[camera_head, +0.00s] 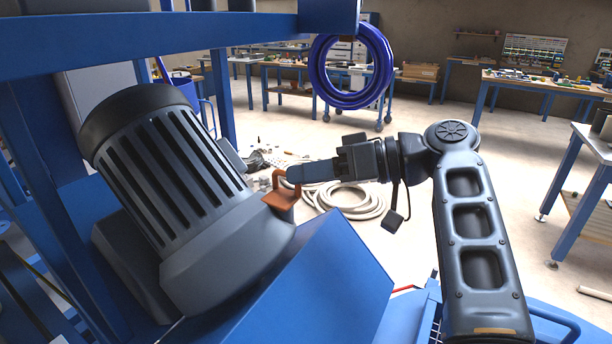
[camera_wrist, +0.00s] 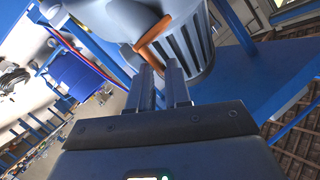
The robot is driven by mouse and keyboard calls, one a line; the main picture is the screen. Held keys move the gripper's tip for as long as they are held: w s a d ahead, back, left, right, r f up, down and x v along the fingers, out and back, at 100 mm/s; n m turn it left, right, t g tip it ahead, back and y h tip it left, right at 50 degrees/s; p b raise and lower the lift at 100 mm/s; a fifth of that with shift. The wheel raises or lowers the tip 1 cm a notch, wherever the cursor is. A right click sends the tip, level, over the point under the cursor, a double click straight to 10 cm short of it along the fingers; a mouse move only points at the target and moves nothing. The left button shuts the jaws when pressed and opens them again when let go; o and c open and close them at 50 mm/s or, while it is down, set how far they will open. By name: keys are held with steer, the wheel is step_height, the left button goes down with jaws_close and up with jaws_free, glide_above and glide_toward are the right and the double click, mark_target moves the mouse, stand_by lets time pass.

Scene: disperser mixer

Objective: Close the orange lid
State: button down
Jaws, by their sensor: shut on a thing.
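The orange lid (camera_head: 281,199) is a small piece with a looped handle, at the right edge of the grey ribbed motor housing (camera_head: 185,185), just above the blue sloped panel. My gripper (camera_head: 291,174) reaches in from the right, with its fingertips at the handle. In the wrist view the orange handle (camera_wrist: 153,34) curves down to the fingertips of my gripper (camera_wrist: 160,68), which is shut on it. The fingers partly hide the handle's end. I cannot tell how far the lid is tilted.
A blue frame beam (camera_head: 180,42) runs across the top left, above the motor. A blue hose coil (camera_head: 316,75) hangs behind my arm. A pale hose (camera_head: 352,212) lies coiled on the floor. Workbenches (camera_head: 545,84) stand farther back.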

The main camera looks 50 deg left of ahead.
steer(key=shift+s+f, duration=0.15)
steer(key=shift+f, duration=0.1)
stand_by(0.3)
steer(key=c, duration=1.2)
jaws_free()
steer(key=shift+s+d+r, duration=0.1)
steer(key=shift+b+v, duration=1.05)
steer(key=shift+v, duration=2.85)
